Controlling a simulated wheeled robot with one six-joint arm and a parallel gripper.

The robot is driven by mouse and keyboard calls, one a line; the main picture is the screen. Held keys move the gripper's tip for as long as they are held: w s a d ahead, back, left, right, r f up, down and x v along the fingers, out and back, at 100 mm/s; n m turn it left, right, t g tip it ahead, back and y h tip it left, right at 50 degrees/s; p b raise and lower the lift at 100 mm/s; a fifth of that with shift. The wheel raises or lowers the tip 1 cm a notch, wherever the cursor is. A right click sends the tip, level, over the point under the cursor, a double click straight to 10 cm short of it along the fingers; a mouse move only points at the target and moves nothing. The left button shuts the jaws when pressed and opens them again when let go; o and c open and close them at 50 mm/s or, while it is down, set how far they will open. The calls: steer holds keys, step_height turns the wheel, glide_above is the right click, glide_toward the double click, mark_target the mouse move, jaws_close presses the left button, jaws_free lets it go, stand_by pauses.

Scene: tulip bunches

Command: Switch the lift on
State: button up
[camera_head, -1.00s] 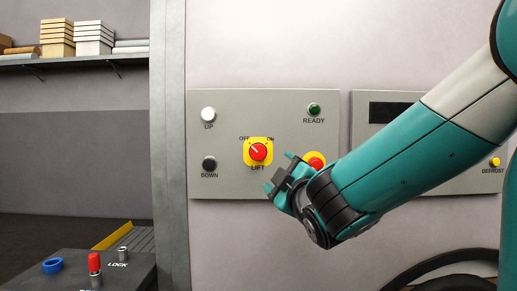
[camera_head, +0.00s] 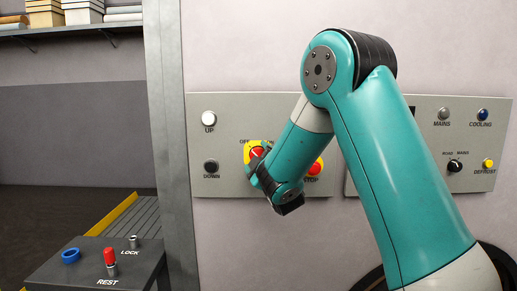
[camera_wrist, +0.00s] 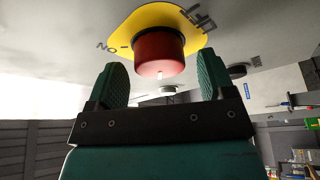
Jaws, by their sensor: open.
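The LIFT switch is a red round knob on a yellow plate (camera_head: 248,150) on the grey wall panel. In the wrist view the red knob (camera_wrist: 158,50) lies just beyond and between the fingertips, with a gap on each side. A white mark shows on its lower end there, pointing away from the ON label at the plate's left. In the head view my gripper and wrist hide part of the knob and the labels.
The red STOP button (camera_head: 316,167) sits close right of my wrist. The white UP button (camera_head: 209,118) and black DOWN button (camera_head: 211,167) are left of the switch. A second panel (camera_head: 430,180) is at right. A box with LOCK and REST controls (camera_head: 90,275) stands lower left.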

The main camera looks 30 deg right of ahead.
steer(key=shift+w, duration=0.15)
steer(key=c, duration=0.9)
steer(key=shift+c, duration=0.2)
steer(key=shift+f+b, duration=0.1)
steer(key=shift+b, duration=0.35)
